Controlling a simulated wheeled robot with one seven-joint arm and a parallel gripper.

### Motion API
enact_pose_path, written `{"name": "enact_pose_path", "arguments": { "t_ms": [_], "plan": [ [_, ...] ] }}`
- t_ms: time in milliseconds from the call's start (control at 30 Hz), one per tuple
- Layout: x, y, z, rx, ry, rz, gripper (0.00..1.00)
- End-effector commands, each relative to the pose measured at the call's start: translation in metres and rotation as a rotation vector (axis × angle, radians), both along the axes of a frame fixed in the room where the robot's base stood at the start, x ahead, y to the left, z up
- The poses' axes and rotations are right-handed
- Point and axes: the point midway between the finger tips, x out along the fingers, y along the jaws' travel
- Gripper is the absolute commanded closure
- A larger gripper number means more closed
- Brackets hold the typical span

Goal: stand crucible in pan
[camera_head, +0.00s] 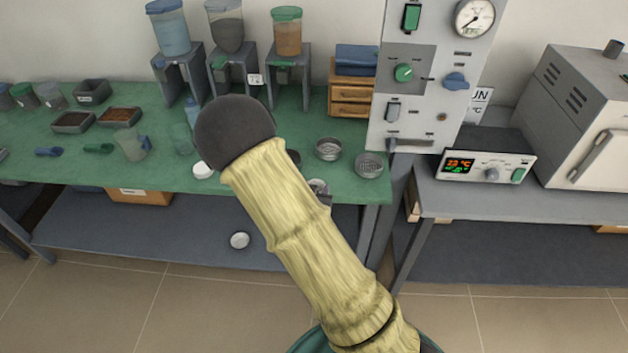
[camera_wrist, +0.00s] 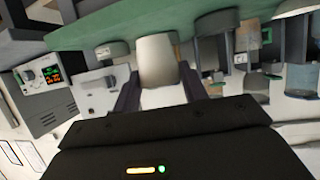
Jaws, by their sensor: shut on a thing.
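My gripper (camera_wrist: 159,88) is shut on a pale, tapered crucible (camera_wrist: 158,60) in the wrist view, with one dark finger on each side of it. The crucible is held in front of the green bench top, which lies at the top of that tilted view. In the head view my arm hides the gripper and the crucible. Several round dishes are on the bench in the head view: a metal dish (camera_head: 328,149), a mesh-like dish (camera_head: 368,165) and a white one (camera_head: 203,170). I cannot tell which is the pan.
The green bench (camera_head: 345,187) also carries hoppers on stands (camera_head: 181,70), a wooden drawer box (camera_head: 352,95), dark trays (camera_head: 73,122) and a beaker (camera_head: 130,144). A control panel (camera_head: 425,75) and a furnace (camera_head: 582,115) stand on the right. A round lid (camera_head: 240,240) lies on the lower shelf.

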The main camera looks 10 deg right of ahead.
Motion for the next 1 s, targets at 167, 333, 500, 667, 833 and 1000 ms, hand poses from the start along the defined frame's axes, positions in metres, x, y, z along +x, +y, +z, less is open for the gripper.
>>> {"name": "enact_pose_path", "arguments": {
  "t_ms": [167, 333, 500, 667, 833, 1000],
  "plan": [
    [-0.004, -0.007, -0.041, -0.008, 0.008, 0.147, 0.79],
    [-0.007, -0.007, -0.078, -0.004, 0.006, 0.303, 0.79],
    [-0.008, -0.007, -0.105, -0.002, 0.002, 0.422, 0.79],
    [-0.009, -0.005, -0.111, 0.001, 0.000, 0.461, 0.79],
    [-0.008, -0.006, -0.111, 0.000, -0.001, 0.458, 0.79],
    [-0.008, -0.006, -0.111, 0.000, -0.001, 0.457, 0.79]
  ]
}}
